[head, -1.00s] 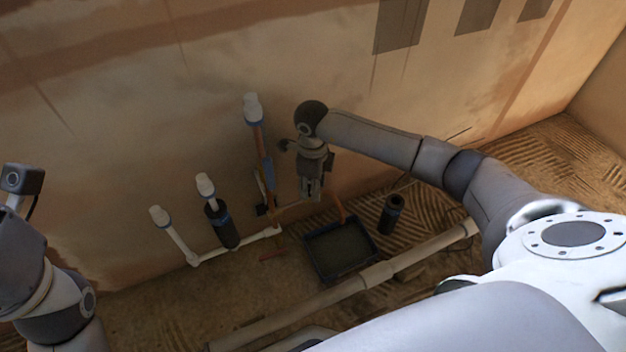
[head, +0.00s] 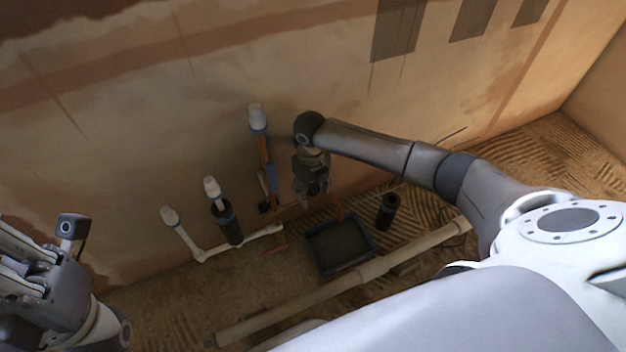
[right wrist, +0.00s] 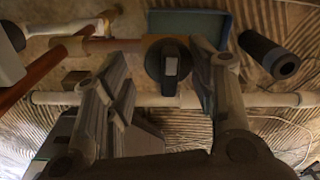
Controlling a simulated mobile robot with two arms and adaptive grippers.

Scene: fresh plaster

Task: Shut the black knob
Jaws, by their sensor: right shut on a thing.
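The black knob (right wrist: 168,66) shows in the right wrist view. It is a round dark dial with a raised grey bar upright in the picture, on a pipe fitting. In the head view my right gripper (head: 312,192) points down close to the wall, and I cannot make out the knob there. My left gripper (head: 18,255) is at the left edge, partly cut off and away from the pipes; its jaw opening is unclear.
Copper pipe (right wrist: 32,75) runs beside the knob. A dark blue-rimmed tray (head: 368,234) and a black cylinder (head: 387,210) stand on the floor. A long pale pipe (head: 300,299) lies in front. White-capped pipes (head: 181,233) stand left along the wall.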

